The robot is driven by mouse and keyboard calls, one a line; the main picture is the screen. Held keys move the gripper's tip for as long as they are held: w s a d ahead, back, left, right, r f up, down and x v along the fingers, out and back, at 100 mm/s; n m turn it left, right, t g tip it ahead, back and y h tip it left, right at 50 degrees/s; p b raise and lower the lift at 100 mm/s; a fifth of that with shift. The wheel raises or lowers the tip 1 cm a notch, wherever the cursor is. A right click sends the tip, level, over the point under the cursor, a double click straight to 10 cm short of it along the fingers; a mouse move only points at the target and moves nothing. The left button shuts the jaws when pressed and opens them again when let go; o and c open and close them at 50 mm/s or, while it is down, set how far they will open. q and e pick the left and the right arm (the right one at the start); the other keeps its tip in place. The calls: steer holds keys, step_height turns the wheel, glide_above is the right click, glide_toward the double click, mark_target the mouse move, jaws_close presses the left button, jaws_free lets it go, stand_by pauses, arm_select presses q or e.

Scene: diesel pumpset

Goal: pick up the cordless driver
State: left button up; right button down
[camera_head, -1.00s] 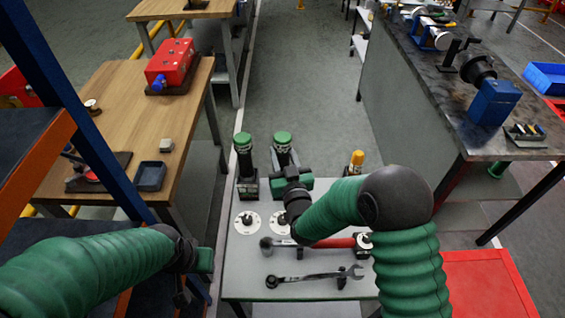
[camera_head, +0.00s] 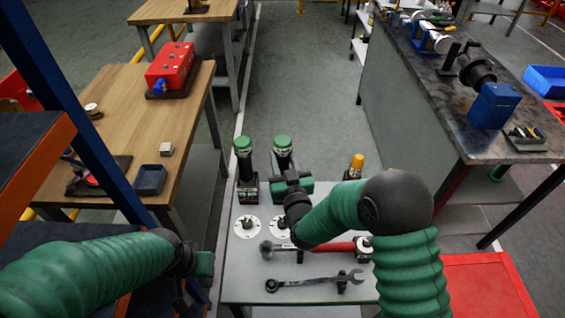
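Two upright dark tools with green caps stand at the back of the grey table. I take them for cordless drivers, the left one (camera_head: 244,165) and the right one (camera_head: 283,152). My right gripper (camera_head: 288,179) is in front of the right one and hides its lower part. I cannot tell whether it touches the tool or whether its fingers are open. My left gripper (camera_head: 205,266) is low at the left edge of the grey table, away from both tools. Its fingers are not clear.
The grey table (camera_head: 240,285) also holds white discs (camera_head: 248,226), a red-handled tool (camera_head: 335,246), a spanner (camera_head: 315,282) and a yellow-topped item (camera_head: 357,162). A wooden bench (camera_head: 125,110) is at left, a dark workbench (camera_head: 430,85) at right.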

step_height(320, 180, up, 18)
steer(key=p, duration=0.1)
stand_by(0.4)
steer(key=c, duration=1.5)
jaws_free()
steer(key=shift+w, duration=0.1)
steer(key=shift+c, duration=0.2)
steer(key=shift+r, duration=0.1)
jaws_close()
